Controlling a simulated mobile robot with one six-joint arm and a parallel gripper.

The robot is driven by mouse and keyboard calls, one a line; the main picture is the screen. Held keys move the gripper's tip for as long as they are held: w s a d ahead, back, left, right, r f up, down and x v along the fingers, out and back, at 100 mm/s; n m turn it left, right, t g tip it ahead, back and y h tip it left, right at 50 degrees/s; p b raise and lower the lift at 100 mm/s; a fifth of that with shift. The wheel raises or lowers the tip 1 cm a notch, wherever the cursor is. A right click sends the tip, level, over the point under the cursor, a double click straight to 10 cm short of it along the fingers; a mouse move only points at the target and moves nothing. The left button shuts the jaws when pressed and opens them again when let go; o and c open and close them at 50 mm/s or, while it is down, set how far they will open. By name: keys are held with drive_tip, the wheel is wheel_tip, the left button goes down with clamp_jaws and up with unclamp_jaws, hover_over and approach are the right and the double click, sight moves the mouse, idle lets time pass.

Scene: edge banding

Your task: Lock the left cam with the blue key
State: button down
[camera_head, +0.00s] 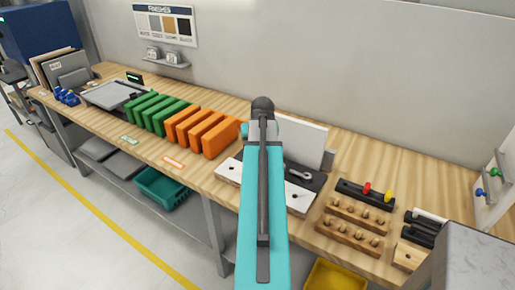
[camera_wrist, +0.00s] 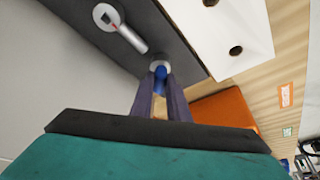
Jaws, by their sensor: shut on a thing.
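My gripper (camera_wrist: 162,82) is shut on the blue key (camera_wrist: 160,75) in the wrist view. The key's far end is at a pale round ring, apparently the left cam (camera_wrist: 159,64), on the dark fixture strip (camera_wrist: 185,45); I cannot tell how deeply it is seated. The other cam (camera_wrist: 107,15), silver with a lever and a red mark, is at the upper left there. In the head view that cam (camera_head: 300,174) shows right of my teal arm, on the dark fixture (camera_head: 318,181). My arm hides the left cam, blue key and gripper in the head view.
White panels with dark holes (camera_head: 229,172) lie along the fixture's front. An upright white board (camera_head: 305,140) stands behind. Orange blocks (camera_head: 222,138) and green blocks (camera_head: 172,118) stand left. A black rack (camera_head: 350,187) with red and yellow keys and wooden peg blocks (camera_head: 345,238) stand right.

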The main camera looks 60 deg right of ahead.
drive_tip(key=shift+w, duration=0.1)
drive_tip(key=shift+w+m+g+h+p, duration=0.1)
drive_tip(key=shift+m+g+h+p, duration=0.25)
drive_tip(key=shift+m, duration=0.75)
drive_tip(key=shift+w+m+g+h+p, duration=0.15)
drive_tip(key=shift+m+g, duration=0.3)
drive_tip(key=shift+m, duration=0.65)
drive_tip(key=shift+s, duration=0.1)
drive_tip(key=shift+m, duration=0.4)
drive_tip(key=shift+w+m+g, duration=0.15)
drive_tip(key=shift+m+g, duration=0.3)
drive_tip(key=shift+m, duration=0.6)
drive_tip(key=shift+w+m+g, duration=0.1)
drive_tip(key=shift+m+g, duration=0.35)
drive_tip(key=shift+m, duration=0.6)
drive_tip(key=shift+r, duration=0.15)
drive_tip(key=shift+r+p, duration=0.35)
drive_tip(key=shift+r+p, duration=1.4)
drive_tip(key=shift+r, duration=1.1)
